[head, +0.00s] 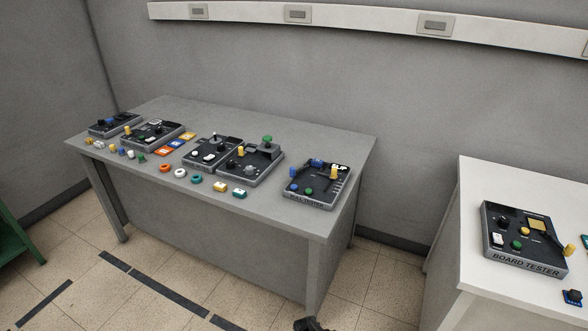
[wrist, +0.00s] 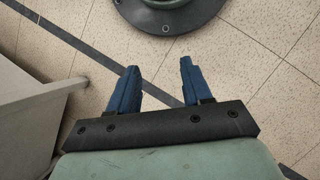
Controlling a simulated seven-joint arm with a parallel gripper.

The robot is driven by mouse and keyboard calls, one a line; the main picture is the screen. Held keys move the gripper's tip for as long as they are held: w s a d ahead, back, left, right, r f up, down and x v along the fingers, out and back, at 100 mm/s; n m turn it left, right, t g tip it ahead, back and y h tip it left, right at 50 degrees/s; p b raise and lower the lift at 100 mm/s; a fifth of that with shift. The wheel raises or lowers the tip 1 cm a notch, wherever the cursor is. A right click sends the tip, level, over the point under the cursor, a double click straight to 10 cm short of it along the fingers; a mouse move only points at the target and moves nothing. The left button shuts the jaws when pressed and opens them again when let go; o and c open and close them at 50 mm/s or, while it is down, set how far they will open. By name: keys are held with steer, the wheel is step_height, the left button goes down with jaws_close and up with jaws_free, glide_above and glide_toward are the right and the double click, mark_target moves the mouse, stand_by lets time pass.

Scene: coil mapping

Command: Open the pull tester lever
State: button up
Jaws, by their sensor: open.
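A dark tester box at the right end of the grey table seems to be the pull tester (head: 318,186); its front lettering is small and hard to read. It carries blue and yellow upright handles, a green button and a small display. I cannot tell which handle is its lever, or how the lever stands. My gripper (wrist: 158,72) shows in the wrist view with two blue fingers apart and nothing between them. It is over the tiled floor, away from the tester, which is not in the wrist view.
The grey table (head: 345,143) also holds several other dark devices and small coloured parts along its front edge. A white table (head: 470,210) at the right bears a board tester (head: 520,262). Tiled floor lies open in front. A pale panel (wrist: 30,110) stands left in the wrist view.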

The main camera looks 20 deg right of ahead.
steer(key=w+d+r+m+t+h, duration=0.15)
steer(key=w+d+r, duration=0.25)
steer(key=w+d, duration=0.65)
steer(key=w+d+r+m+t+h, duration=0.1)
steer(key=w+d+r+m+t, duration=0.2)
steer(key=w+d, duration=0.7)
steer(key=w+d+r+m+h, duration=0.2)
steer(key=w+d+r+m, duration=0.1)
steer(key=w+d+r, duration=0.7)
steer(key=w+d+r+m+h, duration=0.1)
steer(key=w+d+r+m, duration=0.35)
steer(key=d+r, duration=0.9)
steer(key=w+r+t, duration=0.1)
steer(key=w+r, duration=0.4)
steer(key=w, duration=0.1)
step_height(320, 180, up, 22)
steer(key=m+y, duration=0.2)
steer(key=y, duration=0.4)
glide_above(293, 167)
step_height(293, 167, down, 13)
steer(key=shift+s, duration=0.1)
